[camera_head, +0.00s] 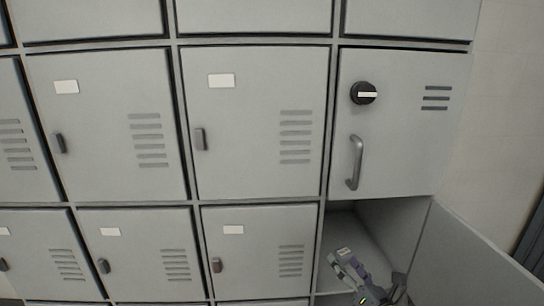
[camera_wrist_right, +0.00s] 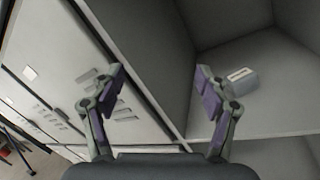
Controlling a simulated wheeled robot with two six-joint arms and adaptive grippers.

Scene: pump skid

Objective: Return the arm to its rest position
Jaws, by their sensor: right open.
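My right gripper (camera_head: 362,276) is at the bottom right of the head view, in front of an open lower locker compartment (camera_head: 386,228). In the right wrist view my right gripper (camera_wrist_right: 160,82) has its two purple-padded fingers wide apart with nothing between them. A small grey box with a white label (camera_wrist_right: 240,80) sits on the compartment floor, beyond the right-hand finger and apart from it. In the head view the gripper partly covers the area where the box sits. My left gripper is not in view.
An open locker door (camera_head: 470,262) swings out at the lower right, close to my right arm. Above the compartment is a shut door with a black knob (camera_head: 363,93) and a bar handle (camera_head: 354,163). Shut grey lockers (camera_head: 255,150) fill the left.

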